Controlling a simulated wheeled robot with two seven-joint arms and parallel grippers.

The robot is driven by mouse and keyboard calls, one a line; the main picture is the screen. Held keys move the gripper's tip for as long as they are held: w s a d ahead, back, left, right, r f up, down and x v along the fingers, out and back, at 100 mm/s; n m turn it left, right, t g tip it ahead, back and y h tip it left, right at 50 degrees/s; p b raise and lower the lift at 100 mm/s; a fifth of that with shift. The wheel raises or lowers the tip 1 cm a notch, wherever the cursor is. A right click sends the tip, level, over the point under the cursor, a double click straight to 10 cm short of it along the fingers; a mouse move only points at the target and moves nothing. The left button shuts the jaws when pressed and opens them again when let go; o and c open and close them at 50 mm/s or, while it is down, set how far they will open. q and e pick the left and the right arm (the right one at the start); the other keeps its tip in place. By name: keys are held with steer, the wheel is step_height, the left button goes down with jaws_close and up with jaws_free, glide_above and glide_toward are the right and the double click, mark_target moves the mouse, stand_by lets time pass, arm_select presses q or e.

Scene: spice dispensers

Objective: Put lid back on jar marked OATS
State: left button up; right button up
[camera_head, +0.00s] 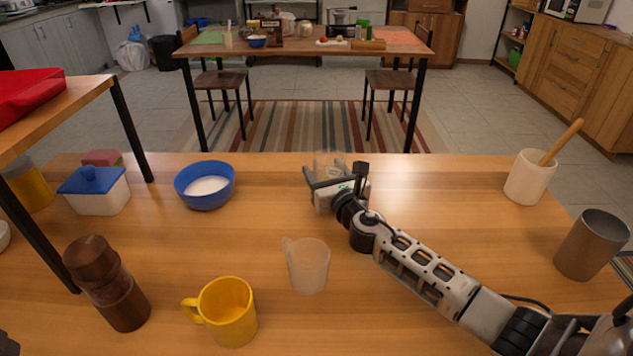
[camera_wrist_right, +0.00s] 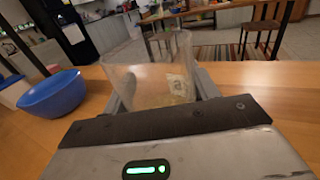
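My right gripper (camera_head: 333,172) is at the far edge of the table, with its fingers spread on both sides of a clear jar (camera_head: 328,160). In the right wrist view the jar (camera_wrist_right: 150,75) stands between the fingers, showing a pale label (camera_wrist_right: 180,86) too small to read. The jar looks open-topped and upright. It fills most of the gap, and I cannot tell whether the fingers press on it. I cannot make out a separate lid or the word OATS.
A blue bowl (camera_head: 205,185) is left of the right gripper. A translucent cup (camera_head: 309,268), yellow mug (camera_head: 228,312), brown grinder (camera_head: 106,284) and blue-lidded box (camera_head: 95,192) stand nearer or left. A white crock (camera_head: 528,178) and metal cup (camera_head: 590,245) are right.

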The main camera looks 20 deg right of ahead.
arm_select(q)
step_height(320, 180, up, 5)
steer(key=p, duration=0.5)
arm_select(e)
step_height(320, 180, up, 10)
steer(key=o, duration=0.3)
steer(key=c, duration=0.6)
